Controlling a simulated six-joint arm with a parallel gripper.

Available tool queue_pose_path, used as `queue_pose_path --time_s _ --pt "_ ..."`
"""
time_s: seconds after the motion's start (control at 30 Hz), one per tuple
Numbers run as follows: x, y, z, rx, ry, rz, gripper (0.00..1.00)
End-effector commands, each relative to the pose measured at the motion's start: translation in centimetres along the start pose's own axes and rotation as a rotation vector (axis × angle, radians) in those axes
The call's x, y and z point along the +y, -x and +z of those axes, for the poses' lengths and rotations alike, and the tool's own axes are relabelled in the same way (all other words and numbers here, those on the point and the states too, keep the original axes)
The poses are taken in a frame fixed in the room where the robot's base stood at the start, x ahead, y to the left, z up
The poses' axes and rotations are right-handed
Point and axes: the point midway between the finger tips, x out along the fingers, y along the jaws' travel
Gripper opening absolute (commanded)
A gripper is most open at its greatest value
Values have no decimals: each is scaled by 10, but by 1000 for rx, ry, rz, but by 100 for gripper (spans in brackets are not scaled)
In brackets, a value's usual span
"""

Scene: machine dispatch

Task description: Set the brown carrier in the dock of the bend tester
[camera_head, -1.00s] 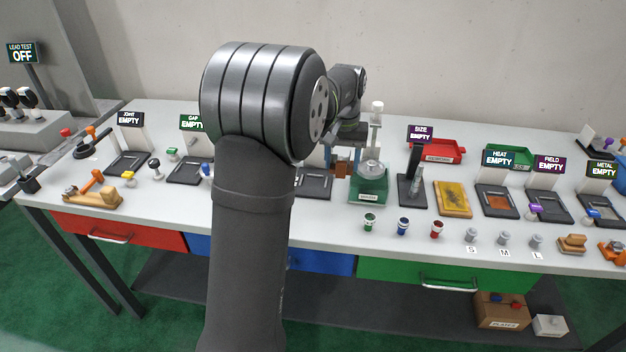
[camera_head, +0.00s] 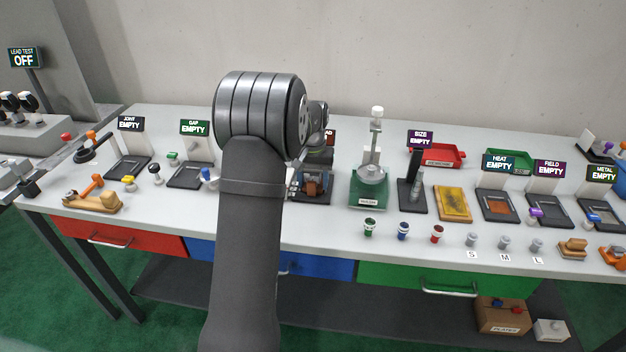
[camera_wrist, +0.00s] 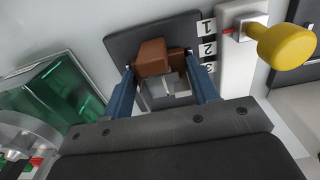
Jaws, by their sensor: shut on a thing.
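The brown carrier (camera_wrist: 155,57) is between the two blue fingers of my gripper (camera_wrist: 162,78) in the wrist view. The gripper is shut on it. A dark dock plate (camera_wrist: 125,40) lies behind and below the carrier, with a strip marked 1, 2, 3 along its right side. In the head view, the brown carrier (camera_head: 313,187) shows just right of my arm, over the dark dock (camera_head: 318,199). I cannot tell whether it touches the dock. My arm hides most of the gripper there and part of the dock's sign.
A green-based weighing stand (camera_head: 369,192) is close on the dock's right. In the wrist view, a yellow knob (camera_wrist: 287,43) stands close on the right of the dock. Several small cups and weights line the front of the bench, with other stations on both sides.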

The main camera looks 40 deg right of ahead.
Motion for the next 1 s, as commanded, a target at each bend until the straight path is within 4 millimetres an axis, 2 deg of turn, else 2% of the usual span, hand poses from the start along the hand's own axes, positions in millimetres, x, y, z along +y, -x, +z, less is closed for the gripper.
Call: queue_pose_path --time_s 0.27,0.3,0.37,0.4,0.77,0.87,1.0 --pt "0 -3 0 1 0 0 28" --pt "0 -2 0 1 0 0 62" --pt "0 -2 0 1 0 0 74" --pt "0 -2 0 1 0 0 76" --pt "0 4 0 2 0 0 76" --pt "0 18 -1 6 0 0 76" --pt "0 48 -1 7 0 0 76"
